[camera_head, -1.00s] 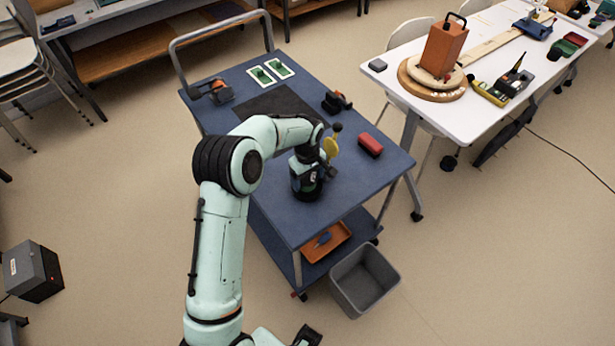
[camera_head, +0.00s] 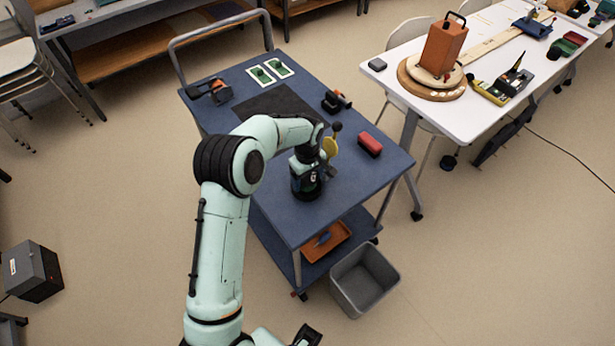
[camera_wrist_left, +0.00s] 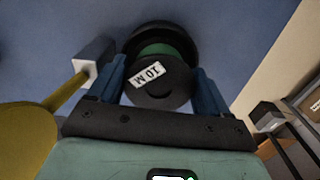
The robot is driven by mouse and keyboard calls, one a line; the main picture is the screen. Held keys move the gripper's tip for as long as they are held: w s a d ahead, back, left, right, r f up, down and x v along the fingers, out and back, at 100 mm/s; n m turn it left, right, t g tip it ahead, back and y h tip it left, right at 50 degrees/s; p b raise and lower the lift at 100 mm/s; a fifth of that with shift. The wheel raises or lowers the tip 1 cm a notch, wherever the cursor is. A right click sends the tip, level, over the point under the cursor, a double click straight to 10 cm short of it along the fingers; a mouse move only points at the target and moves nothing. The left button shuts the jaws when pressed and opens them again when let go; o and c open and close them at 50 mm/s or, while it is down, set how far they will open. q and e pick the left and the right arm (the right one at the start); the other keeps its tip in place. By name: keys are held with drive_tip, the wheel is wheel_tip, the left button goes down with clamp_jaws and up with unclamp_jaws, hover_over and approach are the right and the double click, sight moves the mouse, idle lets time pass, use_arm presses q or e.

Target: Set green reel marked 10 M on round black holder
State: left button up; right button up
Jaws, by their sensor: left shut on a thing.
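The green reel (camera_wrist_left: 150,85) shows end-on in the left wrist view, with a black flange, a white "10 M" label and a green band. My left gripper (camera_wrist_left: 160,78) is shut on it, with a blue finger on each side. A wider round black disc (camera_wrist_left: 135,40) lies just behind the reel; it looks like the round black holder, but I cannot tell whether the reel touches it. In the head view the left gripper (camera_head: 306,176) is low over the blue cart's near part. My right gripper (camera_head: 307,335) shows only partly at the bottom edge.
A yellow disc-shaped piece (camera_wrist_left: 28,140) stands close to the gripper, also in the head view (camera_head: 330,146). A red block (camera_head: 370,144) lies right of it on the blue cart (camera_head: 330,215). A grey bin (camera_head: 365,278) stands on the floor beside the cart.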

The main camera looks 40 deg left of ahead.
sight(308, 177)
use_arm(q)
drive_tip(key=shift+f+b, duration=0.35)
drive_tip(key=shift+f, duration=0.3)
use_arm(e)
drive_tip(key=shift+s+f, duration=0.2)
drive_tip(key=shift+f, duration=0.15)
use_arm(q)
drive_tip(key=o, duration=0.9)
drive_tip(key=shift+c, duration=0.2)
drive_tip(key=shift+r+p, duration=1.6)
drive_tip(key=shift+r, duration=1.4)
drive_tip(key=shift+r+p, duration=1.15)
drive_tip(key=shift+r, duration=1.4)
use_arm(e)
drive_tip(key=w+r, duration=0.4)
drive_tip(key=r, duration=0.2)
drive_tip(key=shift+r+t, duration=0.3)
drive_tip(key=shift+r, duration=0.05)
